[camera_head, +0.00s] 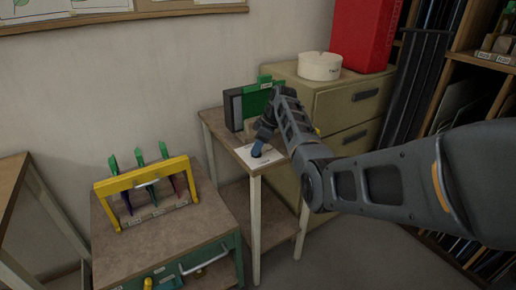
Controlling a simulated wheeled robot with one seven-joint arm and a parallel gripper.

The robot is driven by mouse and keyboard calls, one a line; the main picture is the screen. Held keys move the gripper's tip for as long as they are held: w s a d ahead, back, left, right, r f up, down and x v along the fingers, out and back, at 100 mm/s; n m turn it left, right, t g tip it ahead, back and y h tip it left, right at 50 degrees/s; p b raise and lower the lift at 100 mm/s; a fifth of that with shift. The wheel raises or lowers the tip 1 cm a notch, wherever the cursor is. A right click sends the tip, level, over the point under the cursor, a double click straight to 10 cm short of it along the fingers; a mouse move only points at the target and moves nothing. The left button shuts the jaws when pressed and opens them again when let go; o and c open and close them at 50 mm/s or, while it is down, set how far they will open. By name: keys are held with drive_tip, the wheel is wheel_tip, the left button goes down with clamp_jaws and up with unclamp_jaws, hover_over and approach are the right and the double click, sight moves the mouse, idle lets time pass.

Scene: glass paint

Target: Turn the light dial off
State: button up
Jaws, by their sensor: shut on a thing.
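The light dial appears to be the small blue knob (257,149) on a flat white plate (272,157) at the front of the small side table. My gripper (261,142) points down at the plate from above right. Its jaws are shut on the blue knob. The fingertips and the knob are small here, and my wrist partly covers the area, so the dial's setting and markings cannot be read.
A green and grey box (247,104) stands behind the gripper on the side table (215,125). A beige drawer cabinet (345,98) with a white round bowl (319,66) and red container (362,35) is at right. A yellow rack (105,187) holds tools at left.

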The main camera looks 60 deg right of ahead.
idle(0.5)
drive_tip(key=o, duration=1)
drive_tip(key=shift+o, duration=0.2)
drive_tip(key=v, duration=0.7)
drive_tip(key=shift+s+r+b, duration=0.2)
drive_tip(key=shift+r+b, duration=0.15)
drive_tip(key=shift+b, duration=0.05)
drive_tip(key=shift+d, duration=0.1)
